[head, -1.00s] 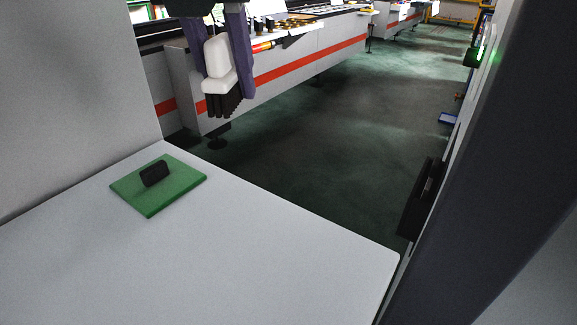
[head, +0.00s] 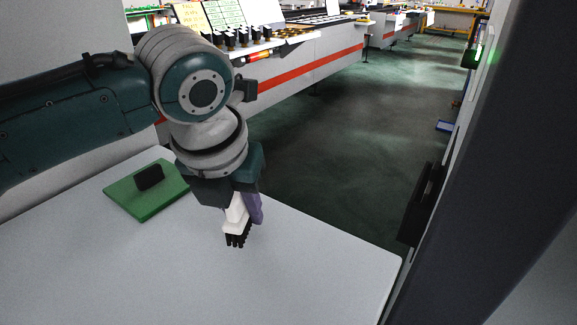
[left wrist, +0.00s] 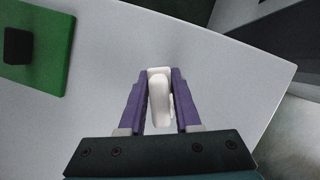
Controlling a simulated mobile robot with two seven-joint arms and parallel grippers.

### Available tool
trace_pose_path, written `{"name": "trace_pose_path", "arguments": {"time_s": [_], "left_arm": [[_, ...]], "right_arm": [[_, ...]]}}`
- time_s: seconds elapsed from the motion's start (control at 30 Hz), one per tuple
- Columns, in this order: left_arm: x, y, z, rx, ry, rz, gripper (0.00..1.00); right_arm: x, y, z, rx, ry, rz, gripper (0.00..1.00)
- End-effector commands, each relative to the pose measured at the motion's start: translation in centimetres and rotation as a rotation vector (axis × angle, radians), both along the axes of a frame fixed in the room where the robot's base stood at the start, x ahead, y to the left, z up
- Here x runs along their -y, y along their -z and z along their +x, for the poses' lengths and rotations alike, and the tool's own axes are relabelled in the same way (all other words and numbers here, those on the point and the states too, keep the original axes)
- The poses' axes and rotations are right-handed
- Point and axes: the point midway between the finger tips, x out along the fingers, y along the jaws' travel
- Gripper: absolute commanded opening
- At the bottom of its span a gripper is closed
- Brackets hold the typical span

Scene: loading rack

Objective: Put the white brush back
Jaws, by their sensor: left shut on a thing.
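My left gripper (head: 245,208) is shut on the white brush (head: 236,227), with its purple fingers on either side of the white handle. The brush points down with its dark bristles low over the white table (head: 310,275); I cannot tell if they touch it. In the left wrist view the white brush (left wrist: 160,98) sits between the two fingers of the left gripper (left wrist: 159,78). A green board (head: 140,205) with a black block (head: 149,177) on it lies on the table, left of the gripper. My right gripper is not in view.
The green board also shows at the upper left of the left wrist view (left wrist: 55,50). The table top right of and in front of the brush is clear. A dark post (head: 480,170) stands at the right. Dark green floor lies beyond the table edge.

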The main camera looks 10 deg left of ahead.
Motion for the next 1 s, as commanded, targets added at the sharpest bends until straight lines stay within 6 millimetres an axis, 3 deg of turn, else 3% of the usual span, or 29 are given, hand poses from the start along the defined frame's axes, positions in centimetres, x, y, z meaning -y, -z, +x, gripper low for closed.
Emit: {"name": "trace_pose_path", "arguments": {"time_s": [0.13,0.53,0.57,0.6,0.8,1.0], "left_arm": [[0.0,1.8,0.0,0.000,0.001,-0.001,0.00],[0.0,2.2,0.0,0.001,0.001,0.000,0.00],[0.0,2.1,0.0,0.001,0.000,-0.001,0.35],[0.0,2.1,0.0,0.001,0.000,-0.001,0.40],[0.0,2.1,0.0,0.000,0.000,0.001,0.62],[-0.1,2.1,0.0,-0.001,-0.001,0.002,0.62]], "right_arm": [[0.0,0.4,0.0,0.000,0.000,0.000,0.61],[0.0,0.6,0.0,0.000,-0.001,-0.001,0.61],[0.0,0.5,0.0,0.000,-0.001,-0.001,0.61],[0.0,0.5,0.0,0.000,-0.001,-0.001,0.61],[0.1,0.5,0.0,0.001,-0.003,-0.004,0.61],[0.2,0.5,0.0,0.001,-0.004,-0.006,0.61]]}}
